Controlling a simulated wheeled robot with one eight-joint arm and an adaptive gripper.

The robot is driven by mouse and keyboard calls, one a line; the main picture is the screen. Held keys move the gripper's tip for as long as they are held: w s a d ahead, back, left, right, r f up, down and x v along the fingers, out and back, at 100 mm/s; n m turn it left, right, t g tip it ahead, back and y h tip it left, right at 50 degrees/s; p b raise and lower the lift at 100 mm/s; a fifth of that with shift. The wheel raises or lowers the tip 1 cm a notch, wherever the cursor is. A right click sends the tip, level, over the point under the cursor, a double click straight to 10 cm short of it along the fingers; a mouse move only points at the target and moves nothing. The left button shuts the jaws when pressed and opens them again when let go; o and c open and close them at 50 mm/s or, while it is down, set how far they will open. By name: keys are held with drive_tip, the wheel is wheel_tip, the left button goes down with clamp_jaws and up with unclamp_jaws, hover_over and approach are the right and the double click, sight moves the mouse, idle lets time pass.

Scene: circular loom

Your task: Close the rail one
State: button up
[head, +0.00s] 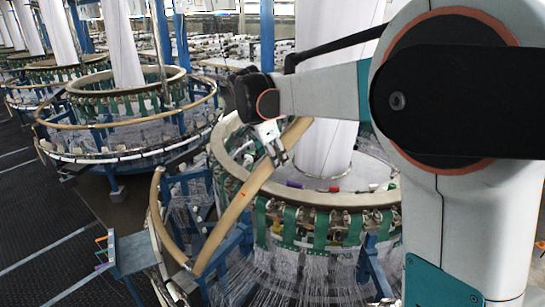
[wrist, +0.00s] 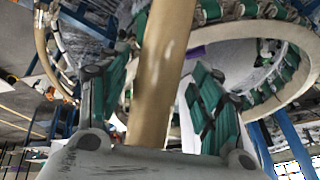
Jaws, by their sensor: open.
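A curved tan wooden rail (head: 240,205) slants from upper right to lower left, swung out from the front of the nearest circular loom (head: 315,195). My gripper (head: 276,150) is at the upper part of this rail. In the wrist view my gripper (wrist: 158,75) is open, its green-padded fingers on either side of the rail (wrist: 160,65), which runs between them. I cannot tell whether either finger touches it. A second curved wooden rail piece (head: 166,222) stands to the left of it. The rail's far end is partly hidden by my wrist.
A second circular loom (head: 130,105) stands at the back left. A blue-grey metal stand (head: 130,252) is at the lower left, close to the rails. Blue posts and fine threads fill the space under the near loom. The dark floor (head: 45,215) at left is mostly clear.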

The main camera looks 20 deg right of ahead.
drive_tip(key=shift+x, duration=1.1)
